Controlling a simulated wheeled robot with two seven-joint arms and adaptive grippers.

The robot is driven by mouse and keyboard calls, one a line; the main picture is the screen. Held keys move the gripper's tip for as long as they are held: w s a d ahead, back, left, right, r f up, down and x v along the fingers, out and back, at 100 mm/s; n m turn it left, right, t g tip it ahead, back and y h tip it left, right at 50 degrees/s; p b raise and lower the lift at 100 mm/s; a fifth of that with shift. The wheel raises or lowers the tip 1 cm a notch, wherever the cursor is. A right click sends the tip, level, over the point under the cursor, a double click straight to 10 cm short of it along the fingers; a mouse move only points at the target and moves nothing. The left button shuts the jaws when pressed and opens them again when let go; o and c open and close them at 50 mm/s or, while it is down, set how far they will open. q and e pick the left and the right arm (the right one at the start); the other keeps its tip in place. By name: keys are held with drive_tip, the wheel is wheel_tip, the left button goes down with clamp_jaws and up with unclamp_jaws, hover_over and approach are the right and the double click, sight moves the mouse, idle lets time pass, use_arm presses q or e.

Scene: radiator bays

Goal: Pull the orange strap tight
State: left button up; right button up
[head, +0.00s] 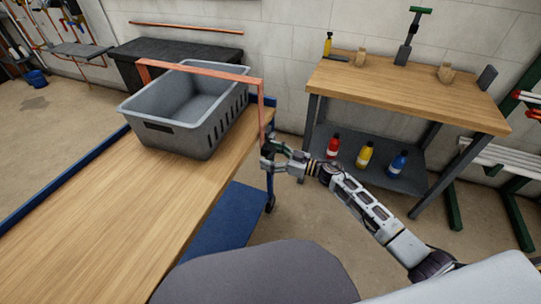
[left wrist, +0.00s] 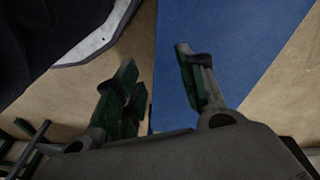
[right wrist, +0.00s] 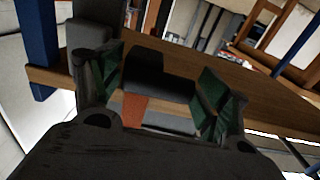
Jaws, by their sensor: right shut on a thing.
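The orange strap (head: 200,69) runs over the top of a grey plastic crate (head: 185,140) on the wooden cart top (head: 130,215). One end bends down behind the crate's left side. The other hangs down past the right side to my right gripper (head: 268,152). My right gripper is shut on the strap's lower end at the cart's edge. In the right wrist view a short orange piece of strap (right wrist: 132,109) and a dark block (right wrist: 158,75) show between the fingers. My left gripper (left wrist: 155,65) is open and empty, over the cart's blue lower shelf (left wrist: 205,30).
A workbench (head: 400,90) stands at the right with small tools on top. Red, yellow and blue bottles (head: 366,154) stand on its lower shelf. The near cart top is clear.

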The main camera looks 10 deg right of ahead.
wheel_tip(320, 180, down, 4)
drive_tip(key=shift+s+f+b, duration=0.1)
drive_tip(key=shift+f+b, duration=0.15)
drive_tip(key=shift+b, duration=0.25)
drive_tip(key=o, duration=1.4)
use_arm(q)
drive_tip(key=shift+d+r, duration=0.2)
drive_tip(key=shift+r, duration=0.5)
use_arm(e)
drive_tip(key=shift+o, duration=0.4)
drive_tip(key=shift+r, duration=0.1)
use_arm(q)
drive_tip(key=shift+w, duration=0.1)
drive_tip(key=shift+w, duration=0.1)
drive_tip(key=shift+w+r, duration=0.1)
use_arm(e)
drive_tip(key=v, duration=1.2)
